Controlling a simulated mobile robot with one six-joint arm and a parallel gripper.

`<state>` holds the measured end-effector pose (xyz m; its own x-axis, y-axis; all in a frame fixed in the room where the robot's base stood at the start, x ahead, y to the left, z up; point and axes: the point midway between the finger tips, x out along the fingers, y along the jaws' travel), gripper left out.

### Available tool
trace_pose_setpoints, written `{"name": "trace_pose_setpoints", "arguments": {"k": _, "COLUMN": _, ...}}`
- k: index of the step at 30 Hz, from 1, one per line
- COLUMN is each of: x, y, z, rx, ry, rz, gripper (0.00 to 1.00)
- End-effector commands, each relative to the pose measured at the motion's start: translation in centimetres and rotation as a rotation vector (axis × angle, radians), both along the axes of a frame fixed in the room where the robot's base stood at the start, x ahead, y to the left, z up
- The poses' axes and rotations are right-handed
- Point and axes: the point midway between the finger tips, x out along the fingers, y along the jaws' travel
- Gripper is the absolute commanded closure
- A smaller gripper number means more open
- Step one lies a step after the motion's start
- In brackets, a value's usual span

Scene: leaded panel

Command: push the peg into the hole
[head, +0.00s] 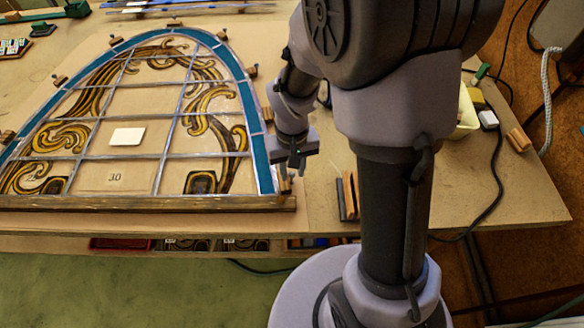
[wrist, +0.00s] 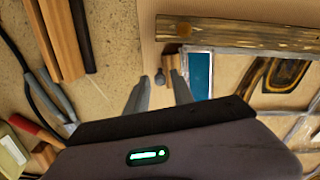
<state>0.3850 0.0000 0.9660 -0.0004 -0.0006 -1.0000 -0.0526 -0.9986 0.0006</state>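My gripper (head: 292,174) is low over the near right corner of the leaded panel. In the wrist view, its two grey fingers (wrist: 160,78) stand apart, open. A small dark grey round-headed piece, which looks like the peg (wrist: 159,77), shows in the gap between the fingertips. It sits beside a small wooden block (wrist: 172,64) at the panel's corner. I see clear space on either side of the peg, and nothing is gripped. In the head view the block (head: 285,186) shows just below the fingers. I cannot make out the hole in either view.
The arched leaded panel (head: 125,157) lies on the table, with several wooden blocks around its edge and a wooden bar (head: 150,203) along its near side. Wooden strips (head: 348,195) lie right of my gripper. Pliers (wrist: 50,100) lie at left in the wrist view.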

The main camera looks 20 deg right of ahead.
Motion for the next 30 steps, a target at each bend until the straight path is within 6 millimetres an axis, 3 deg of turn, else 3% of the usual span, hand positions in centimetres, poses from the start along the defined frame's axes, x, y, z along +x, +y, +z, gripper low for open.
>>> {"name": "trace_pose_setpoints", "arguments": {"k": 10, "x": 0.0, "y": 0.0, "z": 0.2, "rx": 0.0, "ry": -0.001, "rz": 0.0, "gripper": 0.59}}
{"name": "trace_pose_setpoints", "arguments": {"k": 13, "x": 0.1, "y": 0.0, "z": 1.3, "rx": 0.0, "ry": -0.002, "rz": -0.001, "gripper": 0.59}}
{"name": "trace_pose_setpoints", "arguments": {"k": 24, "x": 0.1, "y": 0.0, "z": 13.1, "rx": 0.001, "ry": -0.004, "rz": -0.001, "gripper": 0.59}}
{"name": "trace_pose_setpoints", "arguments": {"k": 30, "x": 0.0, "y": 0.0, "z": 16.8, "rx": 0.0, "ry": -0.002, "rz": -0.001, "gripper": 0.59}}
